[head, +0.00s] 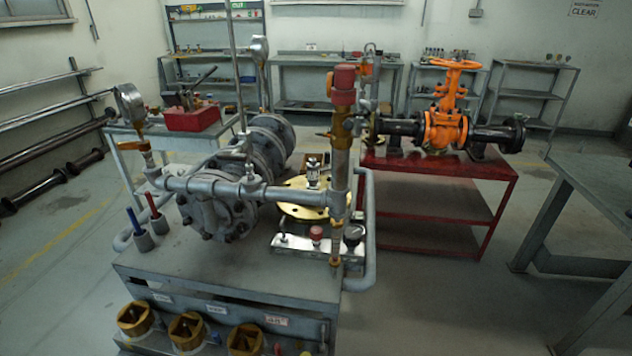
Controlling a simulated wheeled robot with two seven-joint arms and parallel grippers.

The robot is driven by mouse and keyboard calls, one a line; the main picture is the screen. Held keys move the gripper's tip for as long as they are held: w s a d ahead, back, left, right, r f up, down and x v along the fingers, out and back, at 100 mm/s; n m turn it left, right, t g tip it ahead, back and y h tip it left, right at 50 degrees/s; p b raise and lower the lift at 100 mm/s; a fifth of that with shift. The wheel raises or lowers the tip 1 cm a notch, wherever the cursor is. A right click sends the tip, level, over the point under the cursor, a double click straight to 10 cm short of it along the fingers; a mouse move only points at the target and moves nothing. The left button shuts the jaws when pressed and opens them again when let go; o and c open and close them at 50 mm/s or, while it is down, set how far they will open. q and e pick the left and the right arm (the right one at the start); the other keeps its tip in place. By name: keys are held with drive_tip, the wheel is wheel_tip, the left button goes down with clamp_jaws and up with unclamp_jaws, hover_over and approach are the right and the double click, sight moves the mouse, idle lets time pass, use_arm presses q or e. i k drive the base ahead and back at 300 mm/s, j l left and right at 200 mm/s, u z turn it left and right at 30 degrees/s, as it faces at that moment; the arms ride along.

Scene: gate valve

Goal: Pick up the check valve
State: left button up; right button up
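Neither of my grippers is in the head view. No part is plainly marked as the check valve, and I cannot tell which one it is. A grey flanged valve body (218,205) with pipework sits on the grey cart (200,262) in the middle. A brass vertical fitting with a red cap (343,90) stands at its right. A small silver fitting (313,172) stands over a gold flange disc (303,206). An orange gate valve (445,125) with a handwheel sits on a red cart (440,165) at the right.
Brass blocks (188,330) line the grey cart's lower front. A pressure gauge (130,103) stands up at its left. A red box (191,117) lies on a table behind. A grey table (600,175) is at the right edge. Floor (440,300) is clear between this table and the grey cart.

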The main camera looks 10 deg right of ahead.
sight(313, 167)
drive_tip(key=l+u, duration=0.25)
drive_tip(key=l, duration=0.25)
drive_tip(key=l+u, duration=0.25)
drive_tip(key=l, duration=0.3)
drive_tip(key=l+u, duration=0.25)
drive_tip(key=l, duration=0.25)
drive_tip(key=k+l+u, duration=0.15)
drive_tip(key=l+u, duration=0.15)
drive_tip(key=l, duration=0.15)
drive_tip(key=i+l+u, duration=0.2)
drive_tip(key=l+u, duration=0.25)
drive_tip(key=l, duration=0.5)
drive_tip(key=l+u, duration=0.45)
drive_tip(key=l, duration=0.5)
drive_tip(key=i+l+u, duration=0.1)
drive_tip(key=l, duration=0.15)
drive_tip(key=l+u, duration=0.15)
drive_tip(key=i+l, duration=0.05)
